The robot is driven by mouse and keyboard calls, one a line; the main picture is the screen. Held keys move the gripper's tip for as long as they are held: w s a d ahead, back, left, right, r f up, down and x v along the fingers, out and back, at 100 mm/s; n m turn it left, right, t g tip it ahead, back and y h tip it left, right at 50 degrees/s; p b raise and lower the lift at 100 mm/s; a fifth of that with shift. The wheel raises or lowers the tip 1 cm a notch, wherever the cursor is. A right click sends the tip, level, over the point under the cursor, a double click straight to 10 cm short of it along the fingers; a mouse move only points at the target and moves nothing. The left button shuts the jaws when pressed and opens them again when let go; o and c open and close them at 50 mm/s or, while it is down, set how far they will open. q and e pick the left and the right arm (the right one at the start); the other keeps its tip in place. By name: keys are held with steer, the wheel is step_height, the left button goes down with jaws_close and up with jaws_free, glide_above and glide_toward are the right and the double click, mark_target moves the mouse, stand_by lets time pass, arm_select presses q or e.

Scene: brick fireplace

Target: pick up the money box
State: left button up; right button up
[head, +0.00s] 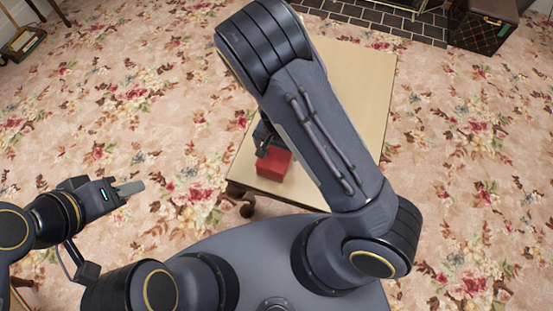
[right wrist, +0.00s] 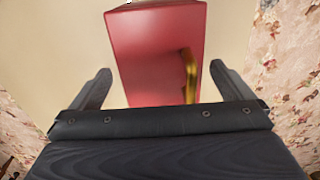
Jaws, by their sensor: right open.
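The money box is a red box (head: 274,164) near the front left corner of the pale table. In the right wrist view the red box (right wrist: 150,55) fills the upper middle, with a gold-coloured part on its right side. My right gripper (head: 264,141) is at the box, partly hidden behind my right arm. In the right wrist view the right gripper (right wrist: 160,72) is open, with one finger on each side of the box and gaps between. My left gripper (head: 130,188) is over the carpet at the left, away from the box; its finger gap is not clear.
The pale table (head: 365,85) is mostly bare where it shows; my right arm covers its middle. Floral carpet (head: 130,90) lies around it. A dark case (head: 484,27) stands at the back right by the dark hearth tiles (head: 372,20). A box of items (head: 24,42) is at the far left.

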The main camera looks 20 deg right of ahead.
step_height(320, 180, down, 3)
steer(key=shift+r+b, duration=0.1)
steer(key=shift+b, duration=0.2)
steer(key=c, duration=1.1)
steer(key=shift+r, duration=0.15)
